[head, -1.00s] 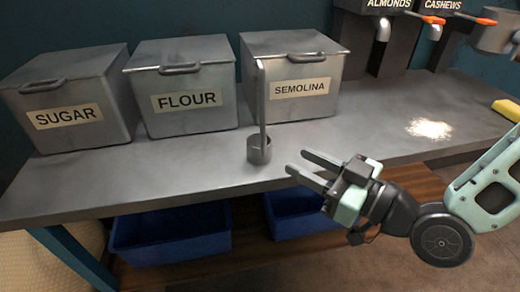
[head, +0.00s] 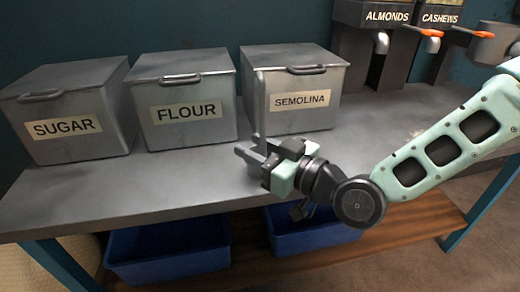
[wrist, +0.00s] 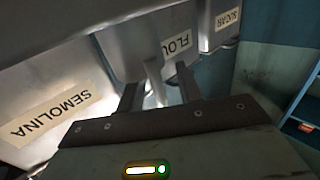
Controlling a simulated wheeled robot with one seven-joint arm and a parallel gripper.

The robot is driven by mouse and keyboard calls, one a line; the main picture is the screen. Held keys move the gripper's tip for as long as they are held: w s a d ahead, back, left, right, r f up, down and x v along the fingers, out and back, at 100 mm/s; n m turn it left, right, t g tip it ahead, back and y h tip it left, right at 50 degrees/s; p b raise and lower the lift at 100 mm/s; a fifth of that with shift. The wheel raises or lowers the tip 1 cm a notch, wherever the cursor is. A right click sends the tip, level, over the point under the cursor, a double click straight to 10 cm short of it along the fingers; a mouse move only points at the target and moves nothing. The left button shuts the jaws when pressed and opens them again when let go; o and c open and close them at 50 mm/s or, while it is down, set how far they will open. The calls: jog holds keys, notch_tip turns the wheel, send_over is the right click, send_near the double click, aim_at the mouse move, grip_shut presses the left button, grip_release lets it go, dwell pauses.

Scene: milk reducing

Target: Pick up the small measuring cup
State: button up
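The small measuring cup is a grey metal cup with a tall, thin upright handle (head: 260,100) in front of the semolina bin. In the head view my gripper hides its bowl. My gripper (head: 252,152) is at the cup, low over the counter, with its fingers pointing left. In the wrist view my two fingers (wrist: 158,92) stand apart, and the pale grey handle (wrist: 154,82) shows between them. A gap seems to remain on each side of the handle. I cannot tell whether a finger touches it.
Lidded metal bins labelled sugar (head: 67,128), flour (head: 187,110) and semolina (head: 300,98) line the counter (head: 160,180) behind my gripper. Dispensers for almonds (head: 387,16) and cashews (head: 440,18) stand at the back right. Blue crates (head: 170,250) sit on the shelf below.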

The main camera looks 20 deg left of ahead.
grip_shut()
jog(key=shift+r, duration=0.1)
